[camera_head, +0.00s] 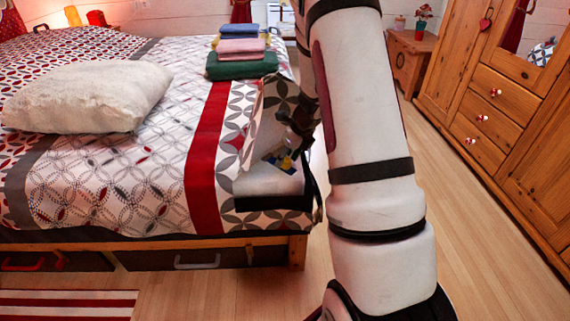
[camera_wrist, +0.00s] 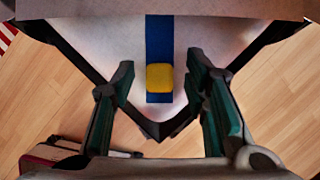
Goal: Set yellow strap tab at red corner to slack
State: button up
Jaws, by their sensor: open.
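The yellow strap tab (camera_wrist: 159,77) lies on a blue strap (camera_wrist: 159,40), close to its lower end, on a pale surface that narrows to a dark-edged corner. In the head view the small yellow tab (camera_head: 286,163) shows at the bed's near right corner, where the cover is folded back. My gripper (camera_wrist: 158,70) is open, with one finger on each side of the tab and a gap to both. In the head view my arm hides much of the gripper. I cannot make out a red mark at this corner.
A wide red band (camera_head: 206,150) runs across the bed cover left of the corner. Folded towels (camera_head: 242,63) and a white pillow (camera_head: 88,96) lie on the bed. A wooden wardrobe (camera_head: 500,100) stands at right. Bare floor (camera_head: 470,240) lies between.

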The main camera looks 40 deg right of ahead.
jog(key=shift+w+f, duration=0.25)
jog(key=shift+f, duration=0.4)
grip_shut()
